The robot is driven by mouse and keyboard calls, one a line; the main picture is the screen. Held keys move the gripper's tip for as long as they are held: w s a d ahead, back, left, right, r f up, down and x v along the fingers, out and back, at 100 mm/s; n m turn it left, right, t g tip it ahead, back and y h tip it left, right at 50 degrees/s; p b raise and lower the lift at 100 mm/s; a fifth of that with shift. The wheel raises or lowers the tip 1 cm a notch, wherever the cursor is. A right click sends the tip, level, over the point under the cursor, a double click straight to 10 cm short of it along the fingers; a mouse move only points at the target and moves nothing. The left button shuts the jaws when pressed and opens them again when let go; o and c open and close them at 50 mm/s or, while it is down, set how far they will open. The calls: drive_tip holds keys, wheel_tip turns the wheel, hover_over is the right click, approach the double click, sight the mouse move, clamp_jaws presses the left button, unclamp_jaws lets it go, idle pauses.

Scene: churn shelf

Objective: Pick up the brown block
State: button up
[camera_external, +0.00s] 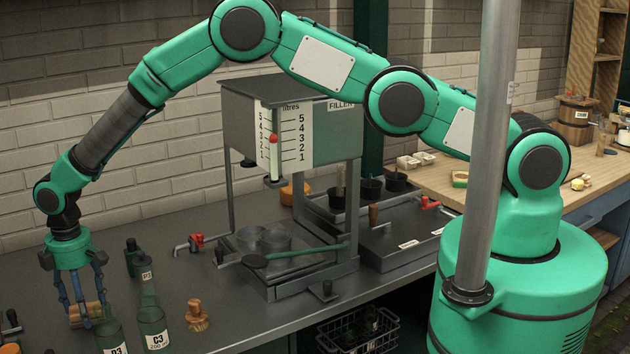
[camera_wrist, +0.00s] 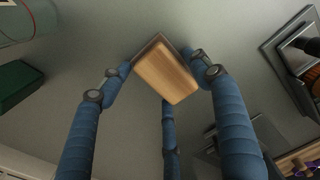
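The brown block (camera_external: 88,313) is at the lower left of the external view, low at the bench top, partly hidden by my fingers. In the wrist view the brown block (camera_wrist: 165,73) shows its light wooden face with darker sides. My gripper (camera_external: 78,308) points down over it, with its blue fingers around the block. In the wrist view my gripper (camera_wrist: 163,78) has one fingertip left of the block, one right and one at its lower end. The tips touch or nearly touch it; I cannot tell if they press on it.
Green bottles stand just right of my gripper, one labelled C3 (camera_external: 152,325) and one labelled D3 (camera_external: 110,335). A brown brush-like piece (camera_external: 196,316) stands further right. A grey tank stand (camera_external: 290,125) with a red tap (camera_external: 196,241) is behind on the grey bench (camera_external: 240,315).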

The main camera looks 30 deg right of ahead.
drive_tip(key=c, duration=0.5)
drive_tip(key=shift+o, duration=0.2)
drive_tip(key=shift+r, duration=5)
